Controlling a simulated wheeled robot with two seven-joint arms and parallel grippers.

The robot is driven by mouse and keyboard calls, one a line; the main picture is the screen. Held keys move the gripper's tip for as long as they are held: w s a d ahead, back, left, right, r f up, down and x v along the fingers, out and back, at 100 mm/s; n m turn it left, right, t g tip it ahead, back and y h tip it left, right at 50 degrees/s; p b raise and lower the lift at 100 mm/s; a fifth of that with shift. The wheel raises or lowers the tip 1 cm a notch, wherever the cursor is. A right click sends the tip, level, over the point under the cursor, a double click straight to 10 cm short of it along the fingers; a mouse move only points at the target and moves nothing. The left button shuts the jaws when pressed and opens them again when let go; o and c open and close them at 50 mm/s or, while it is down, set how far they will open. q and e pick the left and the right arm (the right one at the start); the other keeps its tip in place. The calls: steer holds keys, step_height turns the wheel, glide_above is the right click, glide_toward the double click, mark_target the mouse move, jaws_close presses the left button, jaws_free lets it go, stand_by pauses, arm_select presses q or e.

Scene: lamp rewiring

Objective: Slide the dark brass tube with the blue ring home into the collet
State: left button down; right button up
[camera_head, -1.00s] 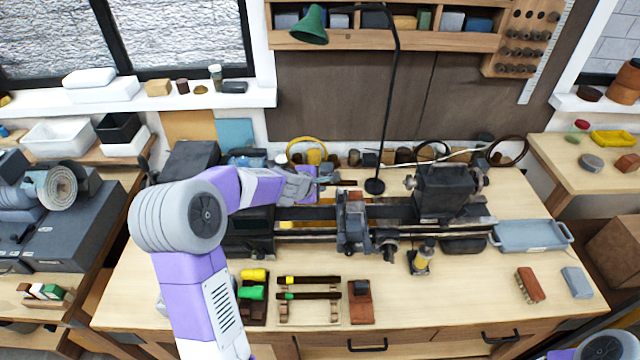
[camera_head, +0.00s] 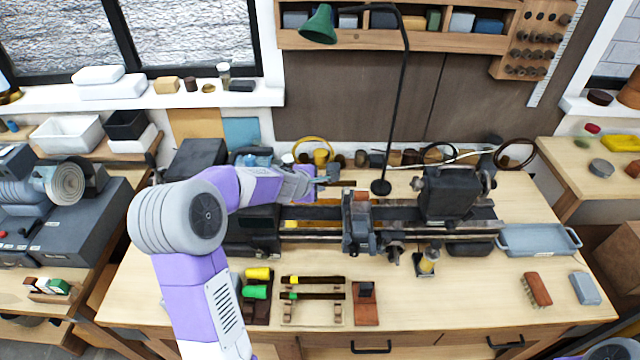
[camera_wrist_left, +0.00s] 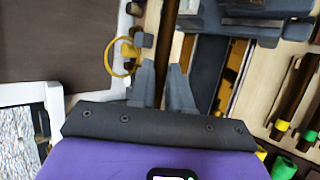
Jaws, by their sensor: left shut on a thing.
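My left gripper (camera_head: 327,176) is at the back of the bench, above the lathe bed's left part. It is shut on a dark brown tube (camera_head: 344,184), which sticks out to the right of the fingers. In the left wrist view, the tube (camera_wrist_left: 166,45) runs up and away from between the two grey fingertips (camera_wrist_left: 163,82). Its blue ring does not show; fingers may cover it. The collet cannot be picked out in either view. My right gripper is not in view.
The lathe has a dark block (camera_head: 446,195) at right and a carriage (camera_head: 357,222) mid-bed. A thin lamp stand (camera_head: 381,187) rises just right of the tube. Tubes with a yellow ring (camera_head: 318,280) and a green ring (camera_head: 316,296) lie on a front rack.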

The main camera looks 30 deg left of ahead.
arm_select(q)
steer(key=shift+s+a, duration=0.2)
steer(key=shift+a, duration=0.15)
steer(key=c, duration=1)
jaws_free()
steer(key=p+v, duration=0.1)
steer(key=v, duration=0.6)
steer(key=shift+s+r+p, duration=0.25)
steer(key=shift+p, duration=0.05)
